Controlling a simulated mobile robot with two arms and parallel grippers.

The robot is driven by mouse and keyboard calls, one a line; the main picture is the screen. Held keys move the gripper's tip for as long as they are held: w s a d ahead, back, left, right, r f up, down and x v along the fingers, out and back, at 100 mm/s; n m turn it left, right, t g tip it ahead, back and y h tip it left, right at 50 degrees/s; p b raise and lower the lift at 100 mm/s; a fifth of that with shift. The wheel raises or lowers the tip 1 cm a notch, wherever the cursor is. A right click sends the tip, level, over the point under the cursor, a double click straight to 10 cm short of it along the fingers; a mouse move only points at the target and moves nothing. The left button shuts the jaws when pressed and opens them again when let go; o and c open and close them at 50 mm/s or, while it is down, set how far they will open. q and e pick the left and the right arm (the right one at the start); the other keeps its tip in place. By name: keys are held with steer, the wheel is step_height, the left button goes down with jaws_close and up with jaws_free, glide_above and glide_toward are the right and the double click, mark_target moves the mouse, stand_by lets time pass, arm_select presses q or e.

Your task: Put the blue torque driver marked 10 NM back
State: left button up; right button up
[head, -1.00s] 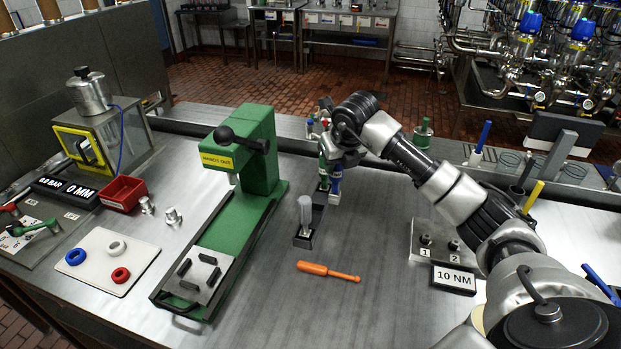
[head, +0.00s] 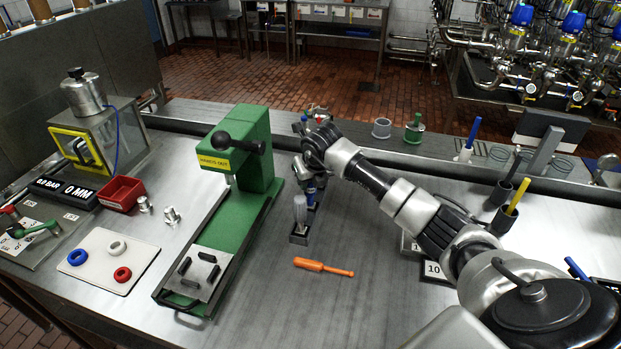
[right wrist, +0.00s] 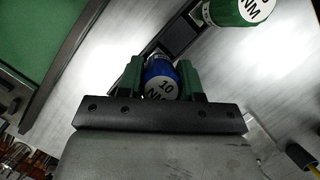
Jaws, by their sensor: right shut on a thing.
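The blue torque driver marked 10 NM (right wrist: 161,80) is between the fingers of my right gripper (right wrist: 161,84) in the right wrist view. The gripper is shut on it. In the head view my right gripper (head: 311,184) is at the dark, narrow rack (head: 299,239), behind the grey-handled tool (head: 300,210) standing at its near end. The rack also shows in the right wrist view (right wrist: 180,37), just beyond the blue driver. I cannot tell whether the blue driver's lower end is in a slot. A green driver marked NM (right wrist: 238,11) is at the upper right there. My left gripper is not in view.
A green press (head: 240,165) stands just left of the rack. An orange screwdriver (head: 323,267) lies in front. A 10 NM sign (head: 432,270) is partly hidden by my right arm. A red bin (head: 122,193) is at left. The table's front middle is clear.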

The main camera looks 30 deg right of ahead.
steer(key=shift+s+a+f+b, duration=0.1)
steer(key=shift+s+f+b, duration=0.15)
steer(key=shift+f+b, duration=0.25)
steer(key=o, duration=0.8)
steer(key=shift+f, duration=0.15)
steer(key=shift+o, duration=1.4)
steer(key=shift+w+f, duration=0.1)
steer(key=shift+w, duration=0.2)
steer(key=shift+s+r, duration=0.1)
steer(key=shift+r, duration=0.2)
steer(key=shift+r+p, duration=0.75)
steer(key=shift+r, duration=0.05)
steer(key=b+v, duration=0.2)
steer(key=v, duration=0.9)
steer(key=shift+r+b, duration=0.2)
steer(key=shift+b, duration=0.2)
steer(key=shift+s+f, duration=0.1)
steer(key=shift+s, duration=0.05)
